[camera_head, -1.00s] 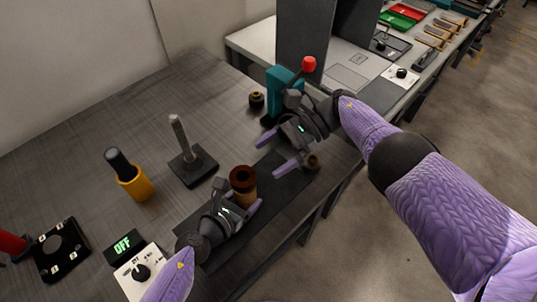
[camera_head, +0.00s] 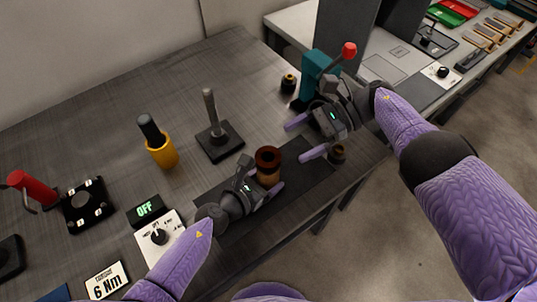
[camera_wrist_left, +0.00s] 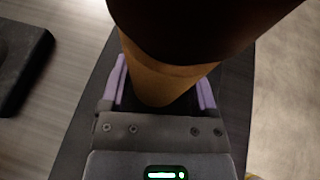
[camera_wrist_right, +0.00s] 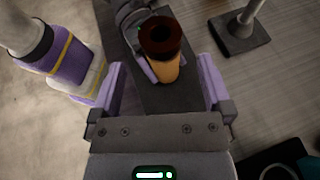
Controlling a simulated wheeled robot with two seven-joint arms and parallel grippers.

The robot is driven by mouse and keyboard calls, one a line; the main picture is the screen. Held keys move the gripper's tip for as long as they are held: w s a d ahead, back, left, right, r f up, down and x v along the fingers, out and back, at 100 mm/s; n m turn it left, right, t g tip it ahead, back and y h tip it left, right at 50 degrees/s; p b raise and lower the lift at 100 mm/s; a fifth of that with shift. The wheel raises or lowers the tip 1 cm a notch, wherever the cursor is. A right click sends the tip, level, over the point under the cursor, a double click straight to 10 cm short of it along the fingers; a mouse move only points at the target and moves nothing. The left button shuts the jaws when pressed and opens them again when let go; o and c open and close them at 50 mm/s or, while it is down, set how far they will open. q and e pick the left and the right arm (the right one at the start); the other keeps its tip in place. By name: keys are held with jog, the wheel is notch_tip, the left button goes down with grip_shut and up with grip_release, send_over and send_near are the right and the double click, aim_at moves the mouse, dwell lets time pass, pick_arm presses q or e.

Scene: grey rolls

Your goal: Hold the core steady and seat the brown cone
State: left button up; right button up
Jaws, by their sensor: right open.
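The core (camera_head: 268,172) stands upright on a dark mat, tan below with a wider reddish-brown ringed top (camera_head: 268,156) around a dark opening. I cannot tell whether that top is the brown cone. The core also shows in the left wrist view (camera_wrist_left: 163,82) and the right wrist view (camera_wrist_right: 163,68). My left gripper (camera_head: 264,176) has its fingers on both sides of the tan part, shut on it. My right gripper (camera_head: 294,142) is open and empty, beyond and right of the core.
A black base with a grey post (camera_head: 218,140) stands behind the core. A yellow holder with a dark handle (camera_head: 161,150) stands to its left. A teal device with a red knob (camera_head: 319,72) and a small dark round part (camera_head: 289,83) lie behind my right gripper. The bench edge is close on the right.

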pick_arm(q)
jog(key=shift+o, duration=1.2)
jog(key=v, duration=1.2)
